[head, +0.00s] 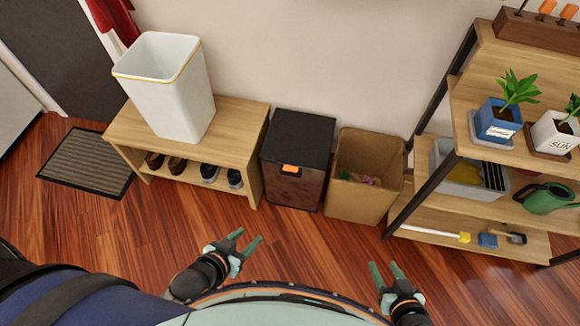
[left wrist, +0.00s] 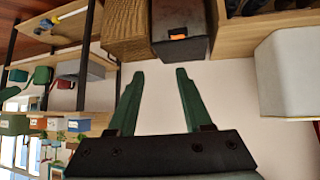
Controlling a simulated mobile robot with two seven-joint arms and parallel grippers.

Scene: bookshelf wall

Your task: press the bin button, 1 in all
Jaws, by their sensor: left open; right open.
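The bin (head: 297,159) is a dark box with a black lid, standing on the floor between the bench and a cardboard box. Its orange button (head: 291,169) is on the upper front face. In the left wrist view the bin (left wrist: 182,48) and its orange button (left wrist: 178,38) show upside down, beyond the fingers. My left gripper (head: 247,241) is open and empty, in front of and below the bin in the picture, apart from it. It also shows open in the left wrist view (left wrist: 158,75). My right gripper (head: 383,268) is open and empty, further right, touching nothing.
A wooden bench (head: 238,125) with shoes below carries a white bin (head: 168,95). An open cardboard box (head: 362,200) stands right of the dark bin. A shelf (head: 435,180) with plants and tools is at the right. A mat (head: 88,165) lies at the left. The floor ahead is clear.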

